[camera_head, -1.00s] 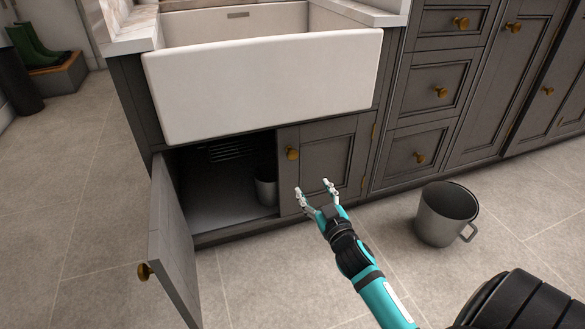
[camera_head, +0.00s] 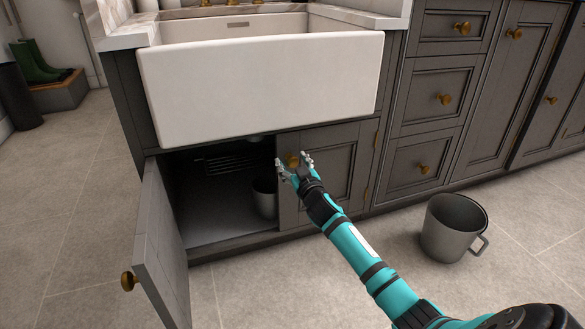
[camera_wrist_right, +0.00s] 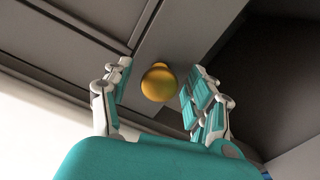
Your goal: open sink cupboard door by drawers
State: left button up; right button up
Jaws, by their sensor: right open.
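The sink cupboard door by the drawers (camera_head: 343,170) is shut, below the right part of the white sink. Its brass knob (camera_head: 292,161) is at its upper left. My right gripper (camera_head: 294,165) is open at this knob. In the right wrist view the knob (camera_wrist_right: 158,82) shows between the two open fingers (camera_wrist_right: 153,92), with a gap on both sides. The other cupboard door (camera_head: 162,246) stands open to the left. My left gripper is not in view.
A grey mug-shaped bucket (camera_head: 449,228) stands on the floor at the right, near my right arm. Drawers (camera_head: 421,165) with brass knobs are right of the door. A small grey bin (camera_head: 264,197) stands inside the open cupboard. Floor in front of the shut door is clear.

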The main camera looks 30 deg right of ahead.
jog(key=shift+w, duration=0.2)
jog(key=shift+c, duration=0.2)
grip_shut()
dwell(0.5)
